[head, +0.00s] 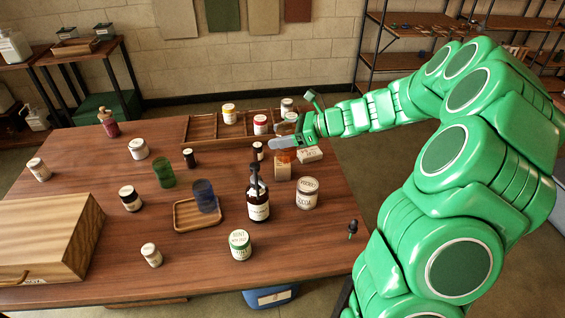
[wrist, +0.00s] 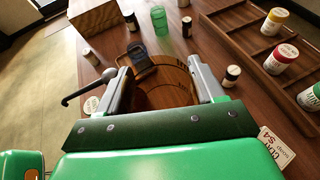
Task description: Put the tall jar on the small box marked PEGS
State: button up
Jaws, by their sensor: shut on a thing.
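An amber see-through jar (wrist: 165,88) stands between the fingers of my gripper (wrist: 165,75) in the wrist view, with its round open rim showing. In the head view my gripper (head: 284,144) is shut on this jar, and the amber jar (head: 284,155) shows just below the fingers. A small tan box (head: 282,171) is directly under it. I cannot tell whether the jar touches the box top, and I cannot read the marking on the box.
A white box (head: 311,154) lies right beside the tan box. A dark pump bottle (head: 258,207) and a cocoa jar (head: 307,194) stand in front. A divided wooden tray (head: 203,128) is behind. A blue glass (head: 205,196) stands on a small tray (head: 190,225).

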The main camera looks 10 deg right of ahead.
jog(key=s, duration=0.1)
jog(key=s+d, duration=0.1)
jog(key=shift+s+d+r, duration=0.1)
jog(key=shift+s+r, duration=0.25)
jog(key=shift+r, duration=0.05)
jog(key=w+f, duration=0.4)
jog(key=w, duration=0.5)
send_over(278, 161)
jog(key=shift+f, duration=4.4)
jog(key=shift+f, duration=0.2)
jog(key=o, duration=1.2)
jog(key=shift+r, duration=0.1)
